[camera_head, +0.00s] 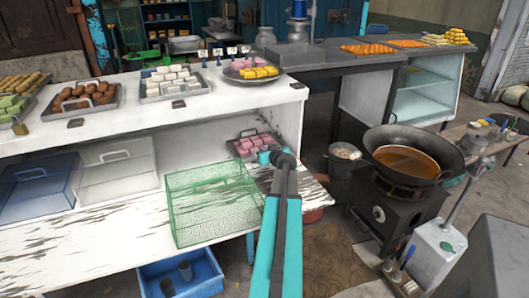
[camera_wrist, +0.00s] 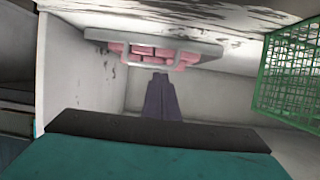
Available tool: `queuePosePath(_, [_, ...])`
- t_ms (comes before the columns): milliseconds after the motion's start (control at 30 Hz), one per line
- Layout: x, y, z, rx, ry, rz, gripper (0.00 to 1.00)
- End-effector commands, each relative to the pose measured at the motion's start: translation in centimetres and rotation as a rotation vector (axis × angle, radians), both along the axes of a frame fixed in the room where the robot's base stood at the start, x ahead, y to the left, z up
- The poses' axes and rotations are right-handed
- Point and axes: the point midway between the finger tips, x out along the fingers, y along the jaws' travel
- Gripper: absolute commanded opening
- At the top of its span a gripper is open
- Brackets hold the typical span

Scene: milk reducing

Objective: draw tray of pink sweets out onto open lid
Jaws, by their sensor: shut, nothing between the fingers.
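The tray of pink sweets (camera_head: 240,152) is a grey metal tray with a raised handle. It sits inside the lower white compartment, at its right side. In the wrist view the tray (camera_wrist: 205,47) is at the top, its handle and pink sweets partly visible. My gripper (camera_head: 266,157) is at the tray's near edge in the head view. In the wrist view my gripper (camera_wrist: 160,78) shows dark, closed fingers pointing at the tray; I cannot tell whether they touch it. A peeling white board (camera_head: 110,262), which looks like the open lid, extends in front of the compartment.
A green mesh box (camera_head: 212,205) stands on the board left of my arm; its mesh (camera_wrist: 290,70) shows at right in the wrist view. Clear covers (camera_head: 115,165) are further left. A stove with a wok of oil (camera_head: 402,160) stands to the right. A blue crate (camera_head: 180,275) is below.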

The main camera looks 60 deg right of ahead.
Motion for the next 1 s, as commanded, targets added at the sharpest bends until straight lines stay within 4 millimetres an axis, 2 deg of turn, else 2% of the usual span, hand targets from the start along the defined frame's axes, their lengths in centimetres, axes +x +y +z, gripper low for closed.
queuePosePath(1000, [7.0,-5.4,0.1,0.001,0.0,0.002,0.0])
